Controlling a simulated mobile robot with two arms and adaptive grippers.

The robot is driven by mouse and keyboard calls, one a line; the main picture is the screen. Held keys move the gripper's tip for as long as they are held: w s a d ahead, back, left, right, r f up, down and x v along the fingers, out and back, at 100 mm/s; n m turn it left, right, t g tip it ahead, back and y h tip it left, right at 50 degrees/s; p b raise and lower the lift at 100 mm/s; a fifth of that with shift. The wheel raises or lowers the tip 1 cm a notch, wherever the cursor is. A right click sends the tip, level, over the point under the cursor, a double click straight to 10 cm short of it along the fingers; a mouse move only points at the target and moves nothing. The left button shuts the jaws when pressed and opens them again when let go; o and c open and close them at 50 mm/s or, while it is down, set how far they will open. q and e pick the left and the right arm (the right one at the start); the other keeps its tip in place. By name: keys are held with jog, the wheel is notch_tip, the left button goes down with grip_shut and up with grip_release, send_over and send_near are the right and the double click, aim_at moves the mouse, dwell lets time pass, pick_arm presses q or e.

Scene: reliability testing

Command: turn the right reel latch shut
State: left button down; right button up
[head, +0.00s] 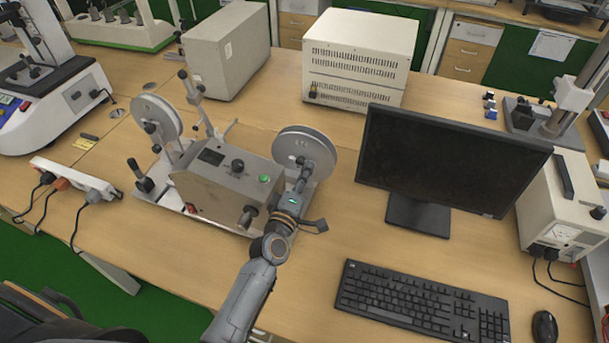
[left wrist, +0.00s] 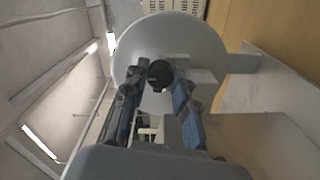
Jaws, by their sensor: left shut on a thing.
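The reel machine (head: 212,194) is a metal box with a reel on each side. Its right reel (head: 302,147) is a grey disc; it also fills the upper middle of the left wrist view (left wrist: 205,50). The right reel latch (left wrist: 160,74) is a small black knob in front of the disc's hub. My left gripper (head: 302,182) is at the near side of the right reel. In the left wrist view, its two fingers (left wrist: 160,82) are closed around the latch. In the head view, the gripper and arm hide the latch. My right gripper is in neither view.
The left reel (head: 158,117) stands on the machine's far left. A monitor (head: 450,160) and keyboard (head: 422,302) are to the right of my left arm. A power strip (head: 75,178) lies at the left, and white boxes (head: 362,50) stand behind.

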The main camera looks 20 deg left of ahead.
pick_arm(q)
jog(key=shift+n, duration=0.7)
jog(key=c, duration=1.1)
grip_release()
jog(key=shift+o, duration=0.2)
